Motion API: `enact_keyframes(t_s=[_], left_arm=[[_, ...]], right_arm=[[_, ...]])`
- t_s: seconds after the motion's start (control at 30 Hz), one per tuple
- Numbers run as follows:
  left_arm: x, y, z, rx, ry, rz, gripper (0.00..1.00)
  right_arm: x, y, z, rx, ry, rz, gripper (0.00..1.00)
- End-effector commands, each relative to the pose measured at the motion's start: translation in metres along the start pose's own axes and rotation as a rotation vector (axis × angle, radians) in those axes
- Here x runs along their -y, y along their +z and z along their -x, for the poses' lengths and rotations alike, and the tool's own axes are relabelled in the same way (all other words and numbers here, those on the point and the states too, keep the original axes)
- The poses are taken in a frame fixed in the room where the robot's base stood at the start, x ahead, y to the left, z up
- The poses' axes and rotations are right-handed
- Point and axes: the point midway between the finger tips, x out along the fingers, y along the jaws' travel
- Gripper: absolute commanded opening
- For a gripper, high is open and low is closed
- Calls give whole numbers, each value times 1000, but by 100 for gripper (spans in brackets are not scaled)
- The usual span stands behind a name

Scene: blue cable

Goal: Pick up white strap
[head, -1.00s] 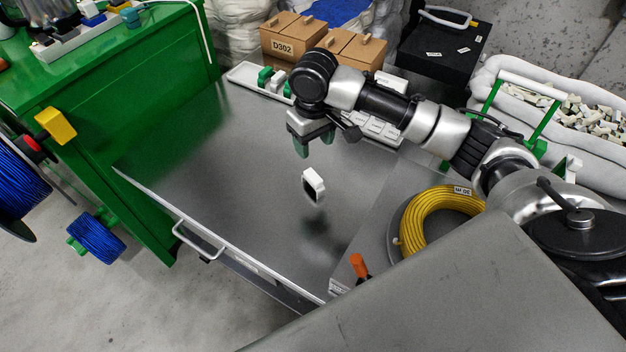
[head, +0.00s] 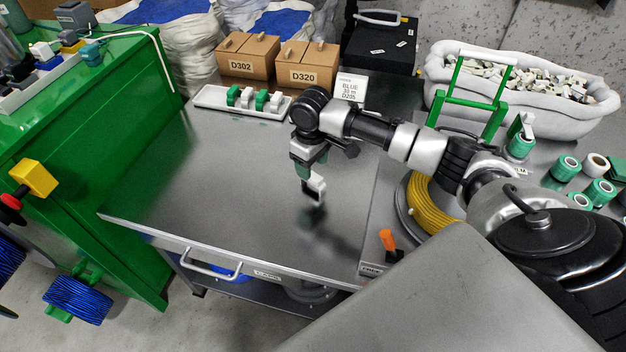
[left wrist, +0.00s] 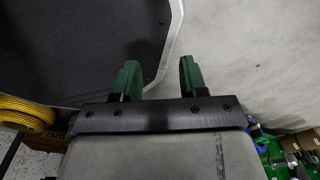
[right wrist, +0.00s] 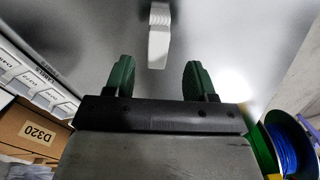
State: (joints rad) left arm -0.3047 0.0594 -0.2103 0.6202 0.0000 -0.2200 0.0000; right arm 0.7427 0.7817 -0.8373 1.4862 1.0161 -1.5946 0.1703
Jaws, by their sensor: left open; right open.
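The white strap (head: 316,188) is a small white loop with a dark opening, over the middle of the metal tabletop (head: 220,200). My right gripper (head: 309,170) is just above it, jaws pointing down. In the right wrist view the white strap (right wrist: 159,38) lies ahead of and between the open green fingers of my right gripper (right wrist: 157,75), with nothing held. My left gripper (left wrist: 158,75) shows only in the left wrist view, open and empty. Whether the right fingers touch the strap cannot be told.
A white tray (head: 212,98) with green and white pieces lies at the back of the tabletop, before cardboard boxes (head: 248,55). A yellow cable coil (head: 428,205) and an orange-handled tool (head: 387,240) are to the right. The left part of the tabletop is clear.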

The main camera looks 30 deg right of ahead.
Motion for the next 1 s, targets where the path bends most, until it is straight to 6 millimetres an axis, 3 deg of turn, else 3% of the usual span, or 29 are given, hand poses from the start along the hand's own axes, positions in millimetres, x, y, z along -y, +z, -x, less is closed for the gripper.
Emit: enact_keyframes(t_s=[0.4, 0.7, 1.0], left_arm=[[26, 3, -3, 3, -33, 1, 43], [19, -1, -3, -1, -25, 4, 43], [14, -2, -3, -2, -18, 4, 43]], right_arm=[[-5, 2, -50, 1, 0, 0, 55], [-6, 2, -54, -1, 1, 0, 55], [-6, 2, -54, -1, 1, 0, 9]])
